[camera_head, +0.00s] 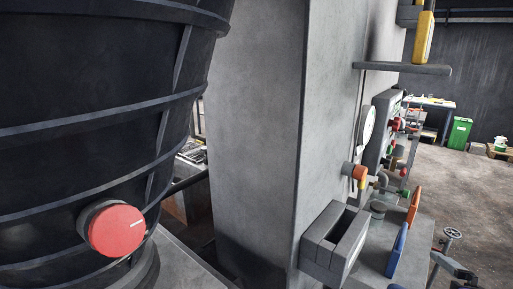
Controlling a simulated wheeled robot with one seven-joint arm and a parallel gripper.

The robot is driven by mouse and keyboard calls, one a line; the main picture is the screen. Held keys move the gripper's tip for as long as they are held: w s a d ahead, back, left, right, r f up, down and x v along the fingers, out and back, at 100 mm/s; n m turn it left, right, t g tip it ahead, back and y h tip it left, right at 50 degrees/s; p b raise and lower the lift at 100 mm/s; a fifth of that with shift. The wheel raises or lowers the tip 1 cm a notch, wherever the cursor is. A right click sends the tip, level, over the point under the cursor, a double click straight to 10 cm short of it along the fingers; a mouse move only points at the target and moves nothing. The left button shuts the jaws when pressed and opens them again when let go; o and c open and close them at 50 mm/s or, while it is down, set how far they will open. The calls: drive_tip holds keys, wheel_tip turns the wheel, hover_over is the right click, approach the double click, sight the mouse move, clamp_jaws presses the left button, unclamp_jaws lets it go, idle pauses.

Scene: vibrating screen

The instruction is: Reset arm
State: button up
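My gripper and arm do not show in the head camera view. A large dark ribbed cylindrical body (70,90) fills the left side. A round red knob or button (116,230) with a small white mark sits on its lower front. I cannot tell the arm's pose from this view.
A grey pillar (255,120) stands in the middle, close to the cylinder. Its right face bears a shelf (402,68), a grey box (334,243), valves and gauges. A blue plate (397,251) and an orange plate (414,206) stand nearby. Open floor (470,190) lies at right.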

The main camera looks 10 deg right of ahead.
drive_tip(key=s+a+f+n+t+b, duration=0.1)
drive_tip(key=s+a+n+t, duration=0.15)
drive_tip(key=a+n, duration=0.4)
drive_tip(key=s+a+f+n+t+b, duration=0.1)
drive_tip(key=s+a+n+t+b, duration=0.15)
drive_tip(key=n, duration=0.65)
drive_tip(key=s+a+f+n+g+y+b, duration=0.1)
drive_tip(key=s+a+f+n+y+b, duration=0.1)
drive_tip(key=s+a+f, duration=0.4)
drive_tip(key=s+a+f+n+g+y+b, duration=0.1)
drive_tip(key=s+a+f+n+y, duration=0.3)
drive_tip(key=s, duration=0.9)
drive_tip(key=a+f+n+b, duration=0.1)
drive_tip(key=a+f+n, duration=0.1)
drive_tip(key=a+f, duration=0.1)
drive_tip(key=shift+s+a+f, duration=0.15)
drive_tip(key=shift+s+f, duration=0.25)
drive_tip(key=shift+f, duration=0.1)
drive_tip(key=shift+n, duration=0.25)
